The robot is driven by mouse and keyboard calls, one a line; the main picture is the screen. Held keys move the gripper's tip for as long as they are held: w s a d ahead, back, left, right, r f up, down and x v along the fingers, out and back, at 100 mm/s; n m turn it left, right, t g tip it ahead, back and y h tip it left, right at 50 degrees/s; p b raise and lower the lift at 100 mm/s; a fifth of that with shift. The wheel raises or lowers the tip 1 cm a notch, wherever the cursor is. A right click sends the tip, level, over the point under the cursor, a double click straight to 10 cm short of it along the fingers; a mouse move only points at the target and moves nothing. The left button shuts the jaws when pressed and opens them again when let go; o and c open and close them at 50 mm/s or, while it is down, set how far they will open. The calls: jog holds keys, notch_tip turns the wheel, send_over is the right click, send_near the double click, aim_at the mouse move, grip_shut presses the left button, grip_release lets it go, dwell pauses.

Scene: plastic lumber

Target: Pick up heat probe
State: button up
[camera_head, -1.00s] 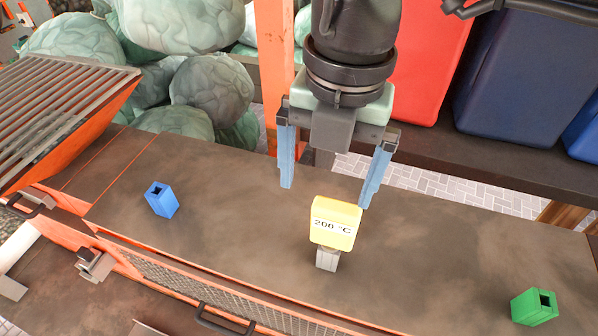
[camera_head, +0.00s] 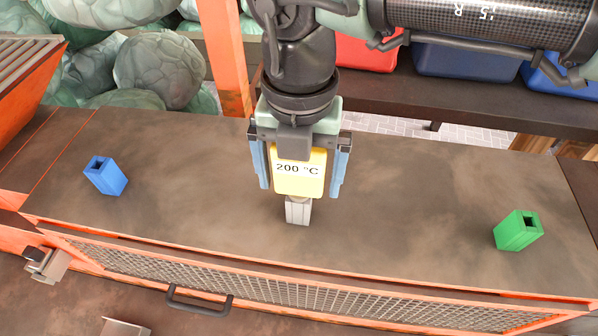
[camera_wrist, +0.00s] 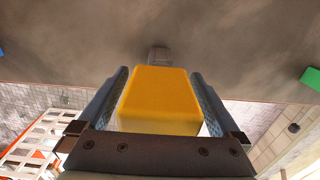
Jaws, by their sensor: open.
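The heat probe is a yellow block marked "200 °C" (camera_head: 299,180) on a grey foot (camera_head: 298,211), upright on the brown worktop. My gripper (camera_head: 301,186) is open around the yellow block, one blue finger on each side. In the wrist view the yellow block (camera_wrist: 158,95) lies between the two fingers (camera_wrist: 160,98), with narrow gaps showing beside it. Whether either finger touches it cannot be told for sure. The back of the block is hidden in the head view.
A blue hollow block (camera_head: 106,176) stands to the left and a green hollow block (camera_head: 517,231) to the right. An orange-framed mesh panel (camera_head: 250,285) with a handle runs along the front. Red and blue bins stand behind.

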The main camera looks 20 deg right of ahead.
jog(key=shift+f, duration=0.5)
jog(key=shift+r, duration=0.1)
jog(key=c, duration=1.4)
jog(key=shift+r+p, duration=4.85)
jog(key=shift+r, duration=3.9)
